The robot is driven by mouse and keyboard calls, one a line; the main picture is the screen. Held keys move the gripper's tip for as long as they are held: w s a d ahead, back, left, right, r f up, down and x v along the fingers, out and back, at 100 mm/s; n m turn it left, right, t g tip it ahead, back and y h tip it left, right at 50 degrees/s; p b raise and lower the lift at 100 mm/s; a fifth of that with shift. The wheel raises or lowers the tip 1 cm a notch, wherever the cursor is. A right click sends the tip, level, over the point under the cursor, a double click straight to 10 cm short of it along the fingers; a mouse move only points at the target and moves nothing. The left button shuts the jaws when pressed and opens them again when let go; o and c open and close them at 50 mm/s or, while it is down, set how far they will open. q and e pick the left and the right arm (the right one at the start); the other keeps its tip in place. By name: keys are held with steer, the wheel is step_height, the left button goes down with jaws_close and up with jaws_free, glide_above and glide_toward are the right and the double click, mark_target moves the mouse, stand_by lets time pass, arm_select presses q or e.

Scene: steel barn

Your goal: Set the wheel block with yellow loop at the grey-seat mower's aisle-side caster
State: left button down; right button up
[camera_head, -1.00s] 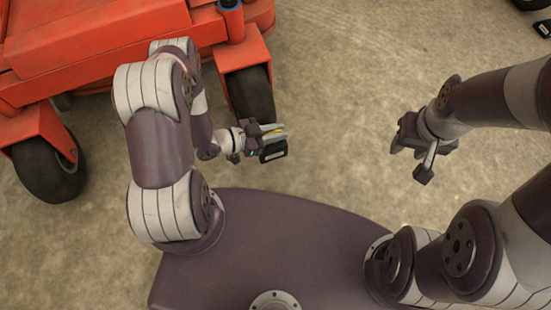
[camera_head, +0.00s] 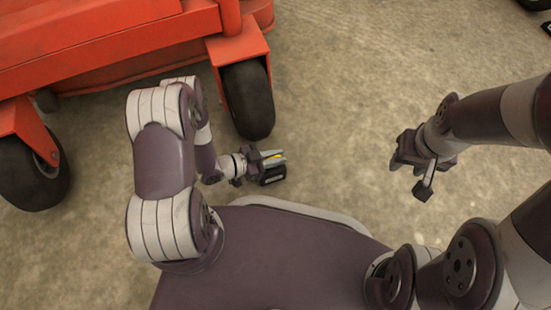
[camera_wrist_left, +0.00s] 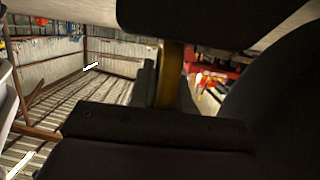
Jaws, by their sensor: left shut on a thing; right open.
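The wheel block (camera_head: 272,176) is a small black piece with a yellow loop (camera_head: 271,157). My left gripper (camera_head: 268,160) is shut on it, low in front of the orange mower (camera_head: 130,45). The loop also shows as a yellow band in the left wrist view (camera_wrist_left: 169,78). The mower's right caster (camera_head: 248,100) stands just behind and left of the block, with a gap between them. The other caster (camera_head: 32,172) is at the far left. The mower's seat is out of view. My right gripper (camera_head: 415,165) is open and empty above the floor.
Bare concrete floor (camera_head: 345,90) lies between the mower and my right arm. Dark objects show at the top right corner. The left wrist view shows a corrugated wall (camera_wrist_left: 55,60) and red equipment (camera_wrist_left: 215,80) in the distance.

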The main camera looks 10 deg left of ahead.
arm_select(q)
steer(key=c, duration=1.1)
jaws_free()
steer(key=shift+s+a+r, duration=0.1)
steer(key=shift+a+r, duration=0.05)
steer(key=shift+r, duration=0.1)
steer(key=p+v, duration=0.5)
steer(key=v, duration=0.6)
steer(key=shift+s+a, duration=0.2)
